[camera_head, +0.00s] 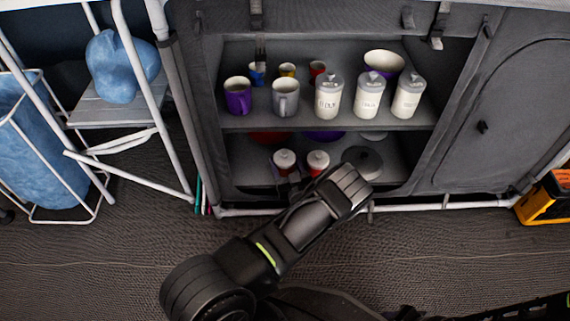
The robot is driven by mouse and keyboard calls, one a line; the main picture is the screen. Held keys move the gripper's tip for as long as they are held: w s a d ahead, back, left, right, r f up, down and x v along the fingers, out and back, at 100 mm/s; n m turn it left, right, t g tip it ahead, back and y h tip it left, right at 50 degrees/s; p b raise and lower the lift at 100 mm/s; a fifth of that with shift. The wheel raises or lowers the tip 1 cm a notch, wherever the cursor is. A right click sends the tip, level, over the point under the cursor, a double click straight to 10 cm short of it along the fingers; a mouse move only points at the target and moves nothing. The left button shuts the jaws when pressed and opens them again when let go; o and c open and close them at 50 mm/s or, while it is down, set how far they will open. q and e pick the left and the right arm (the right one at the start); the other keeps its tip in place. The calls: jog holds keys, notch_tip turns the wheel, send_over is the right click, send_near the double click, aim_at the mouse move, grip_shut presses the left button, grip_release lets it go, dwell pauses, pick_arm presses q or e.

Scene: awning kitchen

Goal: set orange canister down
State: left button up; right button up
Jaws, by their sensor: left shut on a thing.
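Two small canisters with white lids stand side by side at the lower shelf of the dark cabinet. My left gripper (291,184) is at the left one, which I take for the orange canister (284,159), and is shut on it. Its lid shows, but its body is mostly hidden by the dark fingers and shade, so its colour is hard to tell. I cannot tell whether its base touches the lower shelf (240,172). The right one, a reddish canister (318,160), is close beside it and partly hidden by my left arm. My right gripper is not in view.
A dark round lidded pot (364,162) is right of the canisters. Bowls stand behind, in shade. The upper shelf (300,120) holds mugs, several white jars and a purple bowl (384,63). The lower shelf's left end looks clear. A yellow crate (545,203) is at far right.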

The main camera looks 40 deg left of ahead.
pick_arm(q)
jog(key=o, duration=1.4)
jog(key=shift+s+d+r, duration=0.1)
jog(key=shift+d+r, duration=0.05)
jog(key=p+v, duration=0.4)
jog(key=v, duration=0.7)
jog(key=shift+s+d, duration=0.2)
jog(key=shift+d, duration=0.1)
